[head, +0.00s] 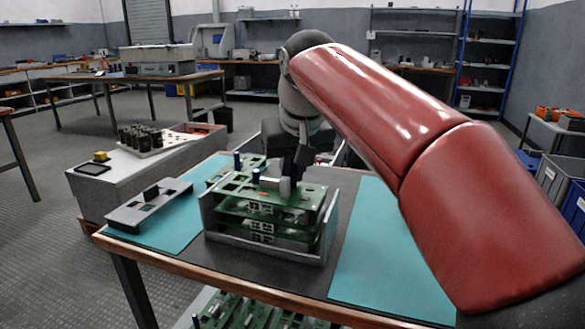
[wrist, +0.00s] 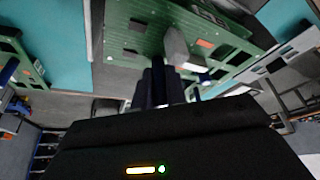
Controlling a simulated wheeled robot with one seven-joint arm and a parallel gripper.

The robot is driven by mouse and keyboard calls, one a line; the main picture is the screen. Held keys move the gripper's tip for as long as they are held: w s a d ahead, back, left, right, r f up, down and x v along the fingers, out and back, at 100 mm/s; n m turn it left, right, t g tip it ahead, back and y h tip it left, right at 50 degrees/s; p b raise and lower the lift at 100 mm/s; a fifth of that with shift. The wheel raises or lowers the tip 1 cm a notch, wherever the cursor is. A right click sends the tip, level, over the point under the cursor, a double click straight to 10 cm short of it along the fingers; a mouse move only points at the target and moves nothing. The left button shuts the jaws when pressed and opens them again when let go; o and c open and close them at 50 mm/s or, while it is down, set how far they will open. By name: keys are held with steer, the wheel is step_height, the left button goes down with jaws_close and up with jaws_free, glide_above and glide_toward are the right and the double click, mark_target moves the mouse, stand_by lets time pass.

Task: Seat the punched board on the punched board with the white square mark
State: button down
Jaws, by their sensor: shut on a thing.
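My gripper (head: 299,168) is at the back edge of the top green punched board (head: 265,187) and is shut on it. The board has cut-out holes, a grey block and dark blue posts, and lies about level over the grey rack (head: 222,239). Another green punched board (head: 238,212) lies beneath it, with more green below inside the rack. In the wrist view the dark fingers (wrist: 158,86) meet the edge of the green board (wrist: 140,32), beside its grey block. I cannot make out which board bears the white square mark; the upper board covers most of those below.
A grey plate with cut-outs (head: 148,208) lies on the left teal mat (head: 160,236). Another green board (head: 222,173) lies behind the rack. The right teal mat (head: 385,265) is clear. A box with dark cylinders (head: 140,136) stands at left.

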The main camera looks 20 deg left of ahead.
steer(key=shift+f+b, duration=0.4)
steer(key=shift+f, duration=0.3)
stand_by(0.7)
steer(key=c, duration=1.3)
jaws_free()
steer(key=shift+c, duration=0.2)
